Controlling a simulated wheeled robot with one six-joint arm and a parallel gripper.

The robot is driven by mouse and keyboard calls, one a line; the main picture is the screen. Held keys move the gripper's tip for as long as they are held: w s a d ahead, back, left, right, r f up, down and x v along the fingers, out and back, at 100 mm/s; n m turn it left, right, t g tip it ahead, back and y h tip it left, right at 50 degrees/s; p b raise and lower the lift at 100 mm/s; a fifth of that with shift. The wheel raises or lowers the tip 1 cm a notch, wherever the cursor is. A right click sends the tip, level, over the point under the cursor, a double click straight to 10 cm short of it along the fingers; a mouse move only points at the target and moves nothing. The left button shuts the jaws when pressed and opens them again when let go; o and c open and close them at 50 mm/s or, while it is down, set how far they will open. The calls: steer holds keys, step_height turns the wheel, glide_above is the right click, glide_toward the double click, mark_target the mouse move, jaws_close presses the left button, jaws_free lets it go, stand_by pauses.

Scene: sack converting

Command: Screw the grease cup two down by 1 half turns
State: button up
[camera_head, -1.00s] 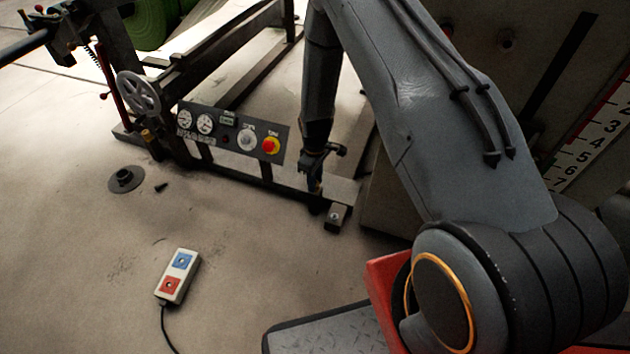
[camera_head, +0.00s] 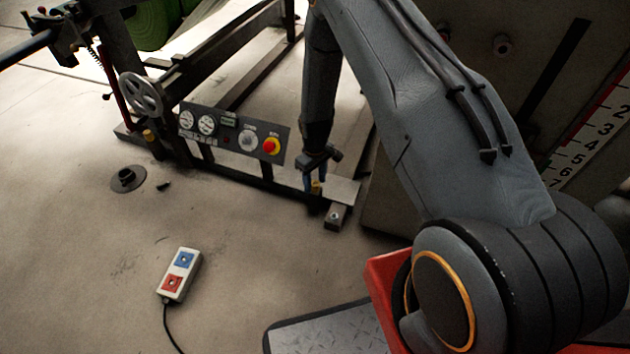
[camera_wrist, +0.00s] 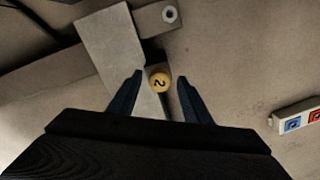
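Grease cup two (camera_wrist: 160,81) is a small round yellow-orange cap marked "2", seen from above in the wrist view. It also shows in the head view (camera_head: 316,187), low on the machine frame at its near right end. My gripper (camera_wrist: 157,88) is open, with one dark finger on each side of the cup and visible gaps between. In the head view my gripper (camera_head: 315,184) is right at the cup, pointing down. Whether the fingertips are level with the cup is hard to tell.
A grey plate (camera_wrist: 108,40) of the frame lies beside the cup. A control panel (camera_head: 232,135) and handwheel (camera_head: 139,95) are left of my arm. A pendant (camera_head: 178,275) with blue and red buttons lies on the floor. Another yellow cup (camera_head: 149,136) sits below the handwheel.

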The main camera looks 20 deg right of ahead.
mark_target(315, 183)
steer(key=shift+r, duration=0.1)
step_height(315, 183, up, 8)
steer(key=shift+f+p, duration=0.15)
steer(key=shift+p, duration=1.1)
